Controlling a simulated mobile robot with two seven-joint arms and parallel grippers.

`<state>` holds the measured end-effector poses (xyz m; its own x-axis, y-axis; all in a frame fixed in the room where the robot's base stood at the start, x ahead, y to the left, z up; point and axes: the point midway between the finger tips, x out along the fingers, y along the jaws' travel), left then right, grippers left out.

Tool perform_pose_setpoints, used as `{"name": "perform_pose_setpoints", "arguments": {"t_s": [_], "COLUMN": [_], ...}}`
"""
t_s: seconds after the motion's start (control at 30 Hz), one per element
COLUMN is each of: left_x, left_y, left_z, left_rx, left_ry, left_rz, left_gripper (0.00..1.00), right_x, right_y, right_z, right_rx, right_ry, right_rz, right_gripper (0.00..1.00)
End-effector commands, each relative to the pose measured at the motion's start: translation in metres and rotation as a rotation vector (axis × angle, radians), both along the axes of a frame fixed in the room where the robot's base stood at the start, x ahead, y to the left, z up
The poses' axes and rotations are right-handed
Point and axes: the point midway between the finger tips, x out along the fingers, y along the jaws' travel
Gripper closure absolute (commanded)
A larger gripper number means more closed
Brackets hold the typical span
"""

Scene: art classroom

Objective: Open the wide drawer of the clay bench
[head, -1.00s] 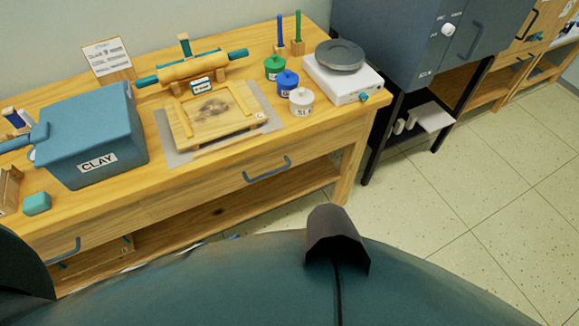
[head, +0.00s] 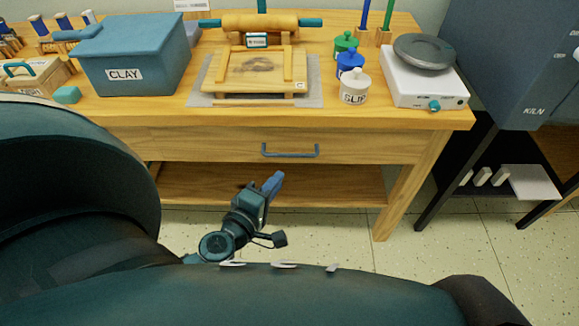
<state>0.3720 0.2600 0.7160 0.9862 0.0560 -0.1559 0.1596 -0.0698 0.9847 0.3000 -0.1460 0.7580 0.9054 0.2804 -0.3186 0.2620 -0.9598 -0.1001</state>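The clay bench (head: 430,122) is a light wooden table across the middle of the head view. Its wide drawer (head: 370,148) lies under the top and looks closed, its front flush with the frame. A blue-grey bar handle (head: 290,151) sits on the drawer front. My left gripper (head: 273,184) is below and slightly left of the handle, apart from it, in front of the lower shelf. Its blue fingertips point up toward the drawer; whether they are parted cannot be made out. My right gripper is not in view. The drawer's left end is partly hidden by my arm.
On the bench top stand a blue clay bin (head: 135,65), a wooden board (head: 255,72), small lidded jars (head: 354,88) and a white scale (head: 425,88). A dark kiln (head: 525,60) on a black stand is at right. Floor shows clear below right.

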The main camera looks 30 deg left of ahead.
Motion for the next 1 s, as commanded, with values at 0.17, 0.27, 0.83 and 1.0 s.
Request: {"name": "perform_pose_setpoints", "arguments": {"t_s": [0.17,0.27,0.83,1.0], "left_x": [0.001,0.005,0.106,0.123], "left_y": [0.022,0.025,0.040,0.042], "left_z": [-0.021,-0.023,-0.042,-0.046], "left_rx": [-0.138,-0.159,-0.159,-0.159], "left_ry": [0.013,0.015,0.014,0.016], "left_rz": [0.108,0.122,0.121,0.119], "left_gripper": [0.81,0.81,0.81,0.81], "right_x": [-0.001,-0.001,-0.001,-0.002], "right_y": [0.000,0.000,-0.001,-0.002], "right_z": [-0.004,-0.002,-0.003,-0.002], "right_rx": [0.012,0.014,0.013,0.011], "right_ry": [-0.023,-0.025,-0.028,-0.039], "right_rz": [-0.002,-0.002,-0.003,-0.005], "right_gripper": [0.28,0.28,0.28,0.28]}}
